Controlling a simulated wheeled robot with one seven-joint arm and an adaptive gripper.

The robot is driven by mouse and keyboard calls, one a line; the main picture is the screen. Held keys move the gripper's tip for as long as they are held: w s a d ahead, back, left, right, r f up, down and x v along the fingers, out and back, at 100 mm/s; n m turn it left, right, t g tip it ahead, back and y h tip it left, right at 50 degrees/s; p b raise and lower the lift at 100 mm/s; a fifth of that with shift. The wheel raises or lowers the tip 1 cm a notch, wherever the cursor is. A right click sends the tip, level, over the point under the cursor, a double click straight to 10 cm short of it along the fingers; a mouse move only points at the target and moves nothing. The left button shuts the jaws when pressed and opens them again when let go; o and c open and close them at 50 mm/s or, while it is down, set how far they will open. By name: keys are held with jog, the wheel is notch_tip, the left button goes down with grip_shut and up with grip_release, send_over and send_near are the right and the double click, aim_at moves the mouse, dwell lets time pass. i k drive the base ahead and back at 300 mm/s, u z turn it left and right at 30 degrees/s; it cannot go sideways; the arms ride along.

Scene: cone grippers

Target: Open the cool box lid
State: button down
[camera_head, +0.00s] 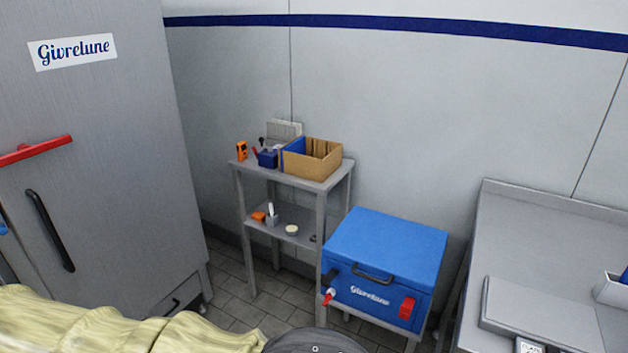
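The cool box (362,294) is a blue chest with a white "Givrelune" label on its front, standing on a low grey stand. Its lid (390,242) is a flat blue slab and lies shut on the box. A dark handle (372,274) sits at the lid's front edge. A red latch (407,307) is at the right of the front, and a red and white tap-like part (328,296) is at the left. My arm's pale yellow cover crosses the lower left, with a dark round part of it at the bottom edge. My gripper is out of view.
A tall grey cabinet (95,140) with a red handle stands at the left. A grey shelf stand (335,175) holds a cardboard box (312,160) and small items, left of the cool box. A metal counter (520,240) stands close on the right. Tiled floor (240,305) shows between them.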

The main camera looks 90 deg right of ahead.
aim_at(410, 254)
jog(key=z, duration=5.25)
jog(key=k, duration=1.1)
jog(key=u, duration=1.95)
jog(key=i, duration=0.5)
